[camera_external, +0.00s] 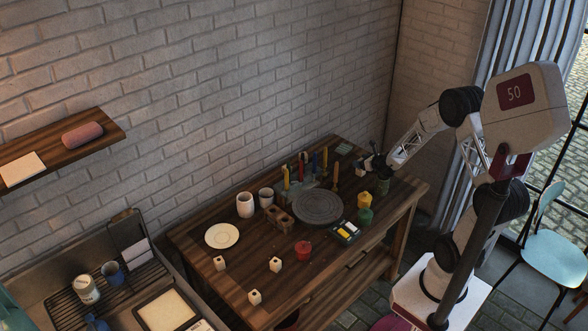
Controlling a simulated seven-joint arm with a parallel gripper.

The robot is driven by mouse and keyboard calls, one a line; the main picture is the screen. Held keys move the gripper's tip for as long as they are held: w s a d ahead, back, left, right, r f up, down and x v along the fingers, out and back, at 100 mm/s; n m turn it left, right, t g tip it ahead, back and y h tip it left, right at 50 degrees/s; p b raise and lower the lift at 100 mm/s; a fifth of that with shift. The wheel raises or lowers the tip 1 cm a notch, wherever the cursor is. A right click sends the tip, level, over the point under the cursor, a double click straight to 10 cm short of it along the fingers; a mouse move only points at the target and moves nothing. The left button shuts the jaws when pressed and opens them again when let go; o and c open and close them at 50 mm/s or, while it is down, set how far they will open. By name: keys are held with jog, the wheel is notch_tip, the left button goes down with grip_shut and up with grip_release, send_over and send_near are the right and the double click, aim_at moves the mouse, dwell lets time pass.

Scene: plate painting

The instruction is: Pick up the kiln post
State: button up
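Three small cream blocks with dark holes, which look like kiln posts, stand on the wooden table (205,285). One post (219,263) is below the white plate (222,236), a second post (275,265) is to its right, and a third post (254,297) is near the front edge. My gripper (372,168) is over the table's far right end, well away from the posts. It is small and dark here, and its fingers cannot be made out clearly.
A grey round turntable (318,206) sits mid-table, with upright coloured tools behind it. A red pot (303,251), a paint box (345,231), yellow (364,199) and green (364,215) pots, and white cups (245,205) stand around. The table's front left is mostly clear around the posts.

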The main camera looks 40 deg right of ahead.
jog(key=c, duration=1.1)
jog(key=shift+o, duration=0.2)
jog(key=shift+r, duration=0.1)
jog(key=shift+r, duration=4.9)
